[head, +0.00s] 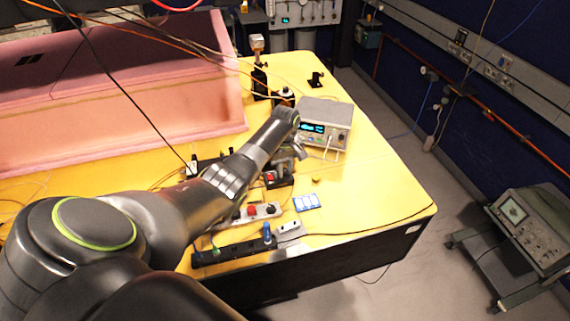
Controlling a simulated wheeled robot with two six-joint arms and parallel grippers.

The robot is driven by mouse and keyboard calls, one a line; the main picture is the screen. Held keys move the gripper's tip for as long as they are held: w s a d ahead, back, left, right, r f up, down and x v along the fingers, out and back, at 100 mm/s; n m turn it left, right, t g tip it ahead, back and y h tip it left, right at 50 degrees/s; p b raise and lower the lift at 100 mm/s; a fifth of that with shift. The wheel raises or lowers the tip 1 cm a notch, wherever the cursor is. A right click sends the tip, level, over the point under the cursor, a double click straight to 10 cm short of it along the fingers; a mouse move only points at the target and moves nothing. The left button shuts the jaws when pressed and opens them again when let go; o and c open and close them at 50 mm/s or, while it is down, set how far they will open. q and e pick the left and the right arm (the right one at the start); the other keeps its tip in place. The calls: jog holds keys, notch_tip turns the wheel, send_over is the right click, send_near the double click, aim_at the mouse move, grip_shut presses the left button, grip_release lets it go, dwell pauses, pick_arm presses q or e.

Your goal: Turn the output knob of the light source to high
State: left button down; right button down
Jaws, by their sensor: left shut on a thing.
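The light source (325,112) is a grey box with a lit blue-green display, standing on the yellow table near its right edge. Cables plug into its front. My left arm reaches across the table, and my left gripper (299,152) is at the lower left of the box's front. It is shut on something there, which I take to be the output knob. The knob is hidden by the gripper and wrist, so its setting cannot be read. My right gripper is not in view.
A pink foam enclosure (120,125) fills the table's back left. Power strips (235,250) with plugs and a blue-and-white card (306,202) lie in front. Dark optical mounts (260,80) stand behind my wrist. Loose cables cross above. An instrument cart (525,235) stands at the right.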

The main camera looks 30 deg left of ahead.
pick_arm(q)
jog(key=shift+r+m+p, duration=0.1)
jog(key=shift+m+p, duration=0.6)
jog(key=shift+m, duration=1.6)
jog(key=c, duration=1.3)
grip_release()
